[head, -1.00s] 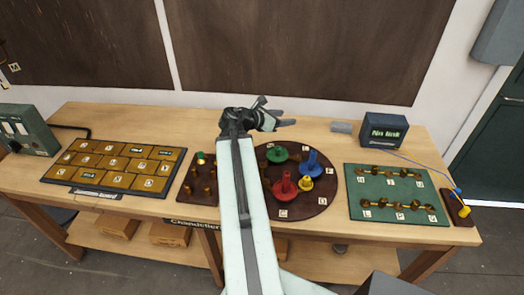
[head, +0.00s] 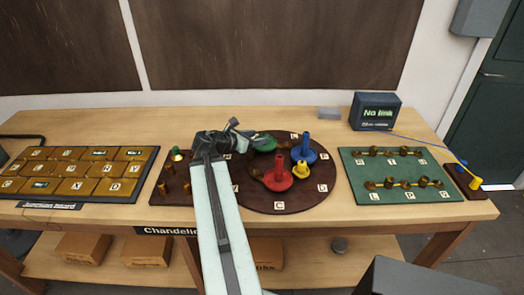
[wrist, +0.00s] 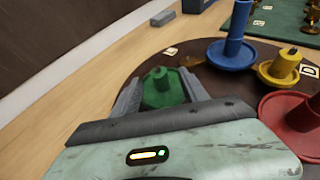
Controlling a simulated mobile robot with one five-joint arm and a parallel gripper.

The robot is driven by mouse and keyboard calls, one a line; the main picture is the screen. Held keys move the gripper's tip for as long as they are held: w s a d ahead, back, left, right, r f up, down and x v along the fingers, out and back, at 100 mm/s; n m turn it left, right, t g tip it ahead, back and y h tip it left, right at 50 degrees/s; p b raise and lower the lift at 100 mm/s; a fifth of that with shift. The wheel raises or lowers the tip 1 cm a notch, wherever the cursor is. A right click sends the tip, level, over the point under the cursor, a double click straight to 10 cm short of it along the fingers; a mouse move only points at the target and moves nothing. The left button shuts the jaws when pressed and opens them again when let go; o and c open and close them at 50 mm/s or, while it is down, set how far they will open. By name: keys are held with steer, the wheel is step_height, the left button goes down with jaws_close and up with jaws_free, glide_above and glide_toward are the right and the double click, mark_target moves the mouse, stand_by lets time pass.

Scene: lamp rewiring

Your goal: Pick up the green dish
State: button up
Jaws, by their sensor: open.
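The green dish (wrist: 162,92), a round base with a short upright post, sits on the dark round board (head: 272,207). In the wrist view it lies between the two grey fingers of my gripper (wrist: 160,88). My gripper is open, with a finger on either side of the dish; I cannot tell whether either touches it. The near part of the dish is hidden by the gripper body. In the head view the dish (head: 265,145) is partly covered by my gripper (head: 244,138).
On the same board stand a blue dish (head: 304,153), a red dish (head: 279,176) and a yellow dish (head: 300,171), to the right of the green one. A green terminal board (head: 360,192) and a small screen (head: 376,111) are farther right. A brass tile panel (head: 150,160) lies left.

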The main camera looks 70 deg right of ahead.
mark_target(265, 135)
steer(key=b+x, duration=0.3)
steer(key=x, duration=0.4)
steer(key=shift+s+d, duration=0.1)
steer(key=shift+d, duration=0.3)
jaws_close()
